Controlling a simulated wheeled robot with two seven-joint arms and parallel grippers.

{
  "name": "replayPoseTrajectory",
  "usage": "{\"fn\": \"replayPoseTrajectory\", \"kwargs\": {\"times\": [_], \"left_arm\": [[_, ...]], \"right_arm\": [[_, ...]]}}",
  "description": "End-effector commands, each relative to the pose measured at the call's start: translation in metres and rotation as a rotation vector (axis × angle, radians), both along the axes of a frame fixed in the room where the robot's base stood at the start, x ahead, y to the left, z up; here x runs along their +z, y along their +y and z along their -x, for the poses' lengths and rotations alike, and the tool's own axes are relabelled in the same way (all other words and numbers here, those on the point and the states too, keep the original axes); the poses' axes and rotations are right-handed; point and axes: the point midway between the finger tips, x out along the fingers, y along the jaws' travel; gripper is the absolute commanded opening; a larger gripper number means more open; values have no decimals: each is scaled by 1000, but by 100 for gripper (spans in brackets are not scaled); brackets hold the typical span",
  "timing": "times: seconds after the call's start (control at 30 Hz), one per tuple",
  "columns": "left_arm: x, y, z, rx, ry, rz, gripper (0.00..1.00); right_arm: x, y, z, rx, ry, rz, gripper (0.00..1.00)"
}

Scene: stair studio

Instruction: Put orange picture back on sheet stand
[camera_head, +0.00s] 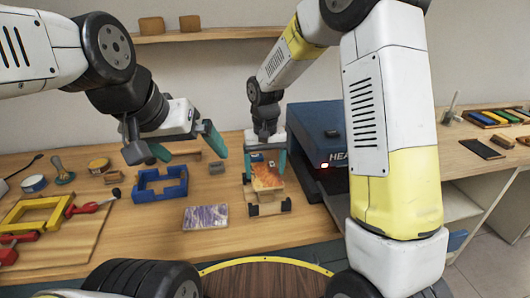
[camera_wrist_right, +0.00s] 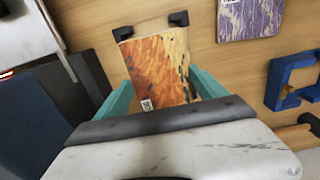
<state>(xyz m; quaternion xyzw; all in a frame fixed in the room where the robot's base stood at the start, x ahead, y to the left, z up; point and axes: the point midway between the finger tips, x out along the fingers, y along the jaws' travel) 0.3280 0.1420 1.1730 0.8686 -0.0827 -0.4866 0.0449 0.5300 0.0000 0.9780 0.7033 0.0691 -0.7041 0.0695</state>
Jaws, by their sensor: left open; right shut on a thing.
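The orange picture (camera_head: 267,178), a flat orange and yellow streaked sheet, is between the fingers of my right gripper (camera_head: 265,165). In the right wrist view, the teal fingers (camera_wrist_right: 162,92) are closed on the two sides of the picture (camera_wrist_right: 158,65). The sheet stand (camera_head: 286,205) shows dark feet at the picture's lower end; the wrist view shows two dark corner pieces (camera_wrist_right: 178,18) by its far edge. I cannot tell whether the picture rests in the stand. My left gripper (camera_head: 187,145) is open and empty above the bench, left of the picture.
A purple picture (camera_head: 206,216) lies flat to the left of the stand. A blue frame (camera_head: 160,186) stands behind it. A dark blue heated machine (camera_head: 318,130) is close on the right. A board with yellow and red tools (camera_head: 35,222) is at far left.

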Motion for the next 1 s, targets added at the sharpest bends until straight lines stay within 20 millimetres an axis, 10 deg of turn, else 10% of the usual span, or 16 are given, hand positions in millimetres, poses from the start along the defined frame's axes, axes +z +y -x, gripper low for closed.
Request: {"fn": "replayPoseTrajectory", "kwargs": {"times": [1.0], "left_arm": [[0, 0, 0, 0, 0, 0, 100]], "right_arm": [[-45, 0, 0, 0, -1, 0, 40]]}}
